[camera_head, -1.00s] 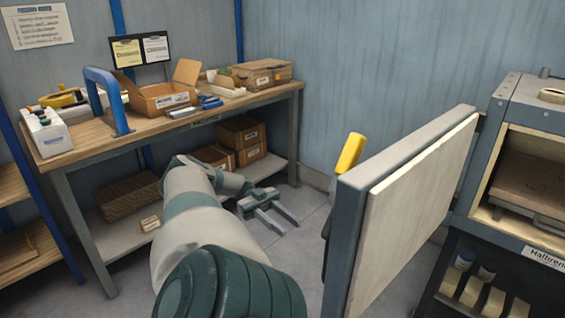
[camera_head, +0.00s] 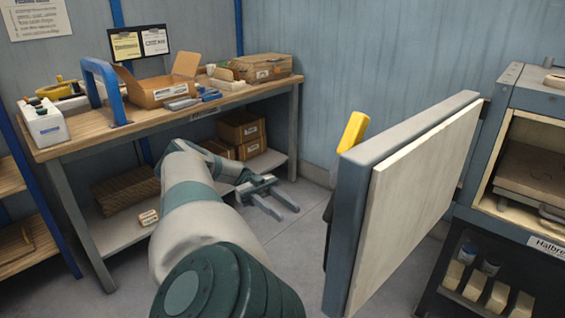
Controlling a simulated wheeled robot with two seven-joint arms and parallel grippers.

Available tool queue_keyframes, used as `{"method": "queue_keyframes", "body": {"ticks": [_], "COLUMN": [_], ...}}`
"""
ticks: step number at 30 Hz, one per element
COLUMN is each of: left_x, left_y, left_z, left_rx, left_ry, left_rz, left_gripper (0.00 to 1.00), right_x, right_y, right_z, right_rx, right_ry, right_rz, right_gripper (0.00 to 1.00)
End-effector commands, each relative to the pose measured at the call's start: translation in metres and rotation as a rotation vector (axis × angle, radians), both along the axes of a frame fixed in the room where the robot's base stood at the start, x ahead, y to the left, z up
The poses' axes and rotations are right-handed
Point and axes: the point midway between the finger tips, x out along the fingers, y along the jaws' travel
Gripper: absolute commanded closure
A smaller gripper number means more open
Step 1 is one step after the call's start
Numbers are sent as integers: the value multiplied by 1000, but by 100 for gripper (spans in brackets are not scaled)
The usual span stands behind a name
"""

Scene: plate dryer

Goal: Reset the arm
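My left arm reaches in from the bottom middle of the head view. Its gripper (camera_head: 276,206) is open and empty, with its two fingers apart over the grey floor. It is between the workbench on the left and the open dryer door (camera_head: 412,208) on the right, and touches neither. The door is a thick grey slab with a pale inner panel and a yellow handle (camera_head: 353,131). The dryer (camera_head: 519,100) stands at the right with its chamber open and a brown plate or tray inside. My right gripper does not show.
A wooden-topped workbench (camera_head: 150,127) holds an open cardboard box (camera_head: 153,91), a blue arch-shaped frame (camera_head: 92,84) and a white container (camera_head: 44,123). Several boxes sit on its lower shelf. Small blocks lie on a dark rack (camera_head: 465,305) below the dryer. Free floor lies between bench and door.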

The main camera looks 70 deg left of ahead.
Motion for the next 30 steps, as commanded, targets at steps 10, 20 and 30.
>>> {"method": "queue_keyframes", "body": {"ticks": [10,20,30], "left_x": [0,0,-1], "left_y": [0,0,1], "left_z": [0,0,-9], "left_rx": [-1,-1,9], "left_ry": [0,0,-5], "left_rz": [-1,-1,40], "left_gripper": [64,64,64], "right_x": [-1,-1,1], "right_y": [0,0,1], "right_z": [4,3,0], "right_rx": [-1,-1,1], "right_ry": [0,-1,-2], "right_rz": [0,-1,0], "right_gripper": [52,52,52]}}
